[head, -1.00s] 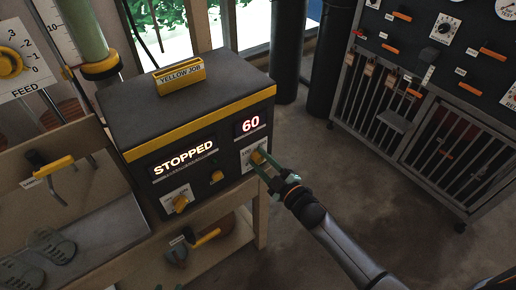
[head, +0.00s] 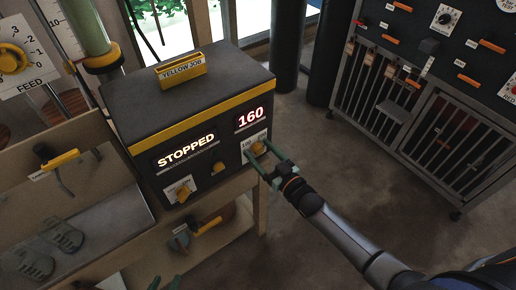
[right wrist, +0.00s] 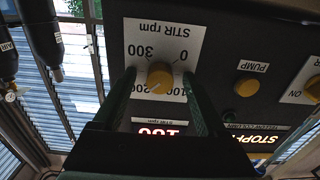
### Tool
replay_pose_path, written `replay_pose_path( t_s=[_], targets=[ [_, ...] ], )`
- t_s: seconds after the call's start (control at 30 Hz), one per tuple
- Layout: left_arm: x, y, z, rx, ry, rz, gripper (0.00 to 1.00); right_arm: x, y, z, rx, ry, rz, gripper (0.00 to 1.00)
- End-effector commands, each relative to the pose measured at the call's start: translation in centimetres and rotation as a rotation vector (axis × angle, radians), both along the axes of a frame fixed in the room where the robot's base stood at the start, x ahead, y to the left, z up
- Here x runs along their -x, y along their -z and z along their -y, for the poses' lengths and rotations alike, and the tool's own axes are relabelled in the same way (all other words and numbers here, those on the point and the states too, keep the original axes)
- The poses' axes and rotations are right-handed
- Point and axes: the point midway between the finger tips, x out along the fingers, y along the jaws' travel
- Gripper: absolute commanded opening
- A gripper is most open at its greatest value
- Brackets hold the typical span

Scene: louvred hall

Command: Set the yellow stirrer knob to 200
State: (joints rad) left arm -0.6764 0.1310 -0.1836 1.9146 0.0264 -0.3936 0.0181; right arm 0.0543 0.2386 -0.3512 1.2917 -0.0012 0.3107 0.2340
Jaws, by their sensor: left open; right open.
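The yellow stirrer knob (head: 258,149) is on a white STIR rpm dial plate on the dark box's front. The red display (head: 250,116) above it reads 160. In the right wrist view the knob (right wrist: 160,76) appears upside down, with 0, 100, 200 and 300 marked around it. My right gripper (head: 257,153) is open, with one finger on each side of the knob. Clear contact with the knob cannot be told. The green tips of my left gripper (head: 163,283) just show at the bottom edge of the head view, open and apart from the box.
The STOPPED display (head: 186,150) and two other yellow knobs, including the pump knob (head: 218,168), are left of the dial. A yellow job holder (head: 180,74) stands on top. A caged rack (head: 420,120) stands right; the floor between is clear.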

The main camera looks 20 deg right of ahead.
Motion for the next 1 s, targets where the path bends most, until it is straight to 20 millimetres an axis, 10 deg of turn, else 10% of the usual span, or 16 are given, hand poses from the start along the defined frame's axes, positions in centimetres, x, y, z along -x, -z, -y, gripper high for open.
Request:
replay_pose_path(
  t_s=[1.0],
  targets=[
    [0.1,-3.3,0.1,0.001,0.000,-0.003,0.50,6.6,0.0,2.4,0.001,0.000,0.001,0.74]
  ],
)
